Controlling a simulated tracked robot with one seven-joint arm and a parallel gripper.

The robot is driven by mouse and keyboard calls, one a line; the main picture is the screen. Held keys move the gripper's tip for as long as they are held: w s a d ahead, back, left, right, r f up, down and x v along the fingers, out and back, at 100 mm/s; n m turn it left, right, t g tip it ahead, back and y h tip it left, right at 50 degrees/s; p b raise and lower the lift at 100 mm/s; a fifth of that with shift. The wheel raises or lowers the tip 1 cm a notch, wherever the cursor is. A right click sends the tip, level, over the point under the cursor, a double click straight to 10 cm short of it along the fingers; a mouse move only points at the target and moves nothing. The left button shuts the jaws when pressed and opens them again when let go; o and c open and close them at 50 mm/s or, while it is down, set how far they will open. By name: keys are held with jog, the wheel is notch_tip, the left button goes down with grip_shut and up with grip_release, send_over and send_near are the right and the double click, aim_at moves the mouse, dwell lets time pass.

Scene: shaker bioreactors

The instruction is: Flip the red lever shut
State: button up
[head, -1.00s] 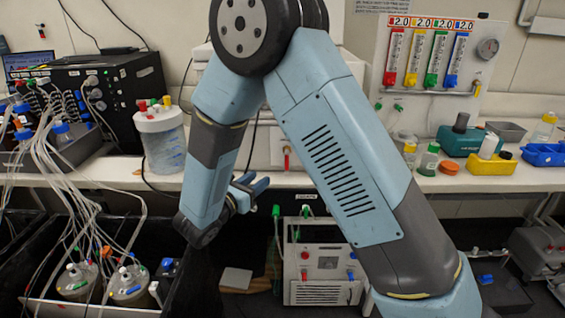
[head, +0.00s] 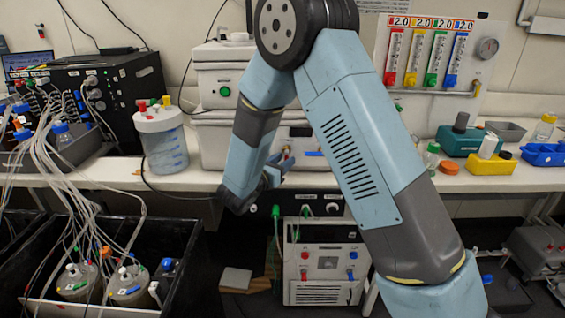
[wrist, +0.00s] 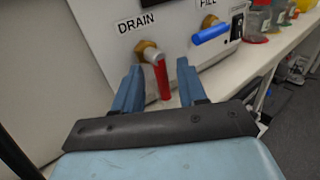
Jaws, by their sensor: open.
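The red lever (wrist: 162,80) hangs roughly straight down from a brass valve (wrist: 149,52) under the DRAIN label in the wrist view. My gripper (wrist: 158,84) is open, its two blue fingers on either side of the lever in the picture. I cannot tell whether either finger touches it. In the head view my gripper (head: 281,165) is at the front of the white unit (head: 215,130) on the bench, and hides most of the red lever there.
A blue lever (wrist: 210,33) lies sideways under the FILL label, to the right of the red one. Bottles (wrist: 258,20) stand farther right on the bench. A white jug (head: 162,140) stands left of my arm. Below the bench is a pump box (head: 325,265).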

jog(key=shift+c, duration=0.2)
grip_shut()
